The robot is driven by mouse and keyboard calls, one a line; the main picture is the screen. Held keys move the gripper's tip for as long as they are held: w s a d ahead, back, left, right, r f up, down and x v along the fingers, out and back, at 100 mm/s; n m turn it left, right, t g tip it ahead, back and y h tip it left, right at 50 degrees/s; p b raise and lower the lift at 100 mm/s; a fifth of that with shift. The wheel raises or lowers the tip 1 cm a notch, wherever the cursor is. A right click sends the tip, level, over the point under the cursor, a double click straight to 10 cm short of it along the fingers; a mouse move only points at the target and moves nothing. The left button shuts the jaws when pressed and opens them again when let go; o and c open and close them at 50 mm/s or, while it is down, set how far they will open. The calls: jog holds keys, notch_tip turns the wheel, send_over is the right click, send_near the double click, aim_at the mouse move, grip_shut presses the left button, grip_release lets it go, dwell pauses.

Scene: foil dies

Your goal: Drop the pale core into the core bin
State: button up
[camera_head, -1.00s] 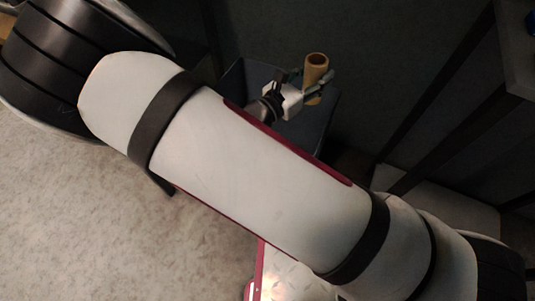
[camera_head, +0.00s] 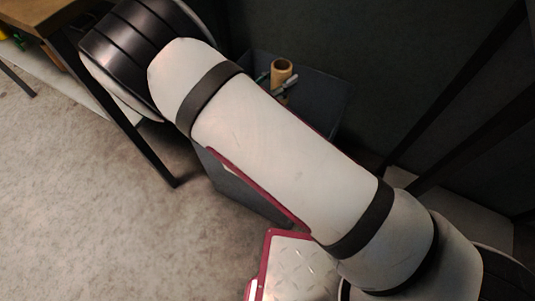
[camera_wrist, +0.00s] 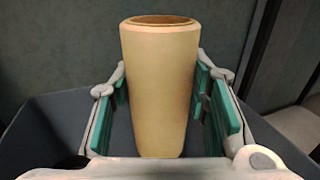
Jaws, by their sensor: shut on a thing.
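The pale core (camera_head: 281,72) is a tan, hollow tube. It stands upright in my gripper (camera_head: 281,86), mostly hidden behind my white arm in the head view. In the wrist view the core (camera_wrist: 160,90) stands between the green finger pads of my gripper (camera_wrist: 165,115), which is shut on it. The dark grey bin (camera_head: 330,98) lies under and around the gripper in the head view. Its grey walls (camera_wrist: 45,125) also show behind and beside the core in the wrist view. The bin's floor and contents are mostly hidden.
A wooden table (camera_head: 38,15) with dark legs stands at the upper left. Dark frame bars and a dark wall stand at the right and back. The speckled floor (camera_head: 90,220) at the left is clear.

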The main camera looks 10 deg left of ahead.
jog(key=shift+f+b, duration=0.4)
jog(key=shift+f, duration=0.45)
jog(key=o, duration=1.2)
jog(key=shift+o, duration=0.2)
jog(key=shift+s+a, duration=0.1)
jog(key=v, duration=1.1)
jog(key=shift+s+a, duration=0.2)
jog(key=shift+s, duration=0.15)
jog(key=shift+r, duration=0.15)
